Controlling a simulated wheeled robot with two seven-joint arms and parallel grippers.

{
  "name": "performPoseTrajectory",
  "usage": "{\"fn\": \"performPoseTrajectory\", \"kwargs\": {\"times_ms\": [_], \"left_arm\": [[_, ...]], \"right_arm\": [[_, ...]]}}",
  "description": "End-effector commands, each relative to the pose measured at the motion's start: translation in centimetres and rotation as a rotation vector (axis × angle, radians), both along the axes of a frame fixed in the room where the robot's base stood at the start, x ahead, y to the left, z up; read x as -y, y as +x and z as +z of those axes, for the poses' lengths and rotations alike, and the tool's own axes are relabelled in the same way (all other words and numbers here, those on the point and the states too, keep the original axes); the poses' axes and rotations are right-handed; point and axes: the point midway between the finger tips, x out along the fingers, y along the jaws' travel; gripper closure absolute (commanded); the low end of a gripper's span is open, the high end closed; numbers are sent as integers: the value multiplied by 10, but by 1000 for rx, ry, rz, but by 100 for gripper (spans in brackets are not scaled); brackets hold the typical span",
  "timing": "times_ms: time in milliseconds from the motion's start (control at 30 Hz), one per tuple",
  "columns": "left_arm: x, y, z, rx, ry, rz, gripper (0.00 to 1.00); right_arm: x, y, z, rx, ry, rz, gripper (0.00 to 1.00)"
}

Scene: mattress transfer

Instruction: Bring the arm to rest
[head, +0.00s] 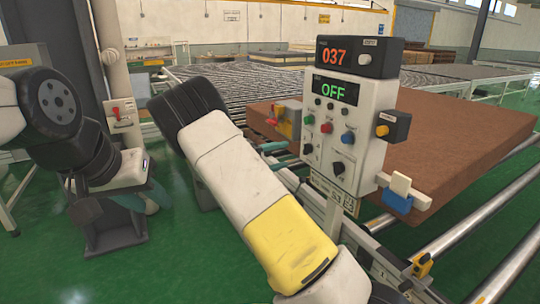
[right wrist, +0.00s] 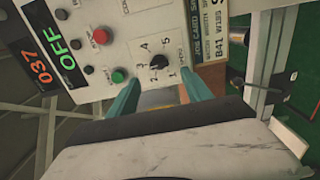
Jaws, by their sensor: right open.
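The white control panel (head: 352,125) stands upright beside the conveyor. It carries a red "037" display, a green "OFF" display, coloured buttons and black knobs. My right gripper (head: 285,154) has teal fingers at the panel's left side, partly hidden behind my right arm. In the right wrist view, the open fingers (right wrist: 160,82) point at the panel face, with a numbered black knob (right wrist: 158,62) in line between them. I cannot tell whether they touch it. My left gripper (head: 148,195) is low at the left, apart from the panel; its jaw opening is unclear.
A large brown mattress-like slab (head: 470,135) lies on the conveyor behind the panel. Metal rails (head: 455,235) run along the front right. A grey column (head: 70,50) stands at the left. Open green floor (head: 180,260) shows below, between my arms.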

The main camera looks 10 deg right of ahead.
Motion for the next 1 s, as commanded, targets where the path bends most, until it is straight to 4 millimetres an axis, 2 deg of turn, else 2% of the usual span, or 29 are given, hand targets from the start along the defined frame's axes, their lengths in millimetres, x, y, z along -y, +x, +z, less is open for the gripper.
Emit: {"fn": "performPoseTrajectory", "kwargs": {"times_ms": [167,300,467,667,1000], "left_arm": [[0,0,0,0,0,0,64],[0,0,0,0,0,0,64],[0,0,0,0,0,0,64],[0,0,0,0,0,0,64],[0,0,0,0,0,0,64]], "right_arm": [[23,-18,0,-37,108,-65,42],[54,-57,-3,-110,335,-168,42],[71,-110,-6,-183,632,-245,42],[66,-170,4,-219,982,-252,42],[27,-259,49,-132,1473,-79,42]]}}
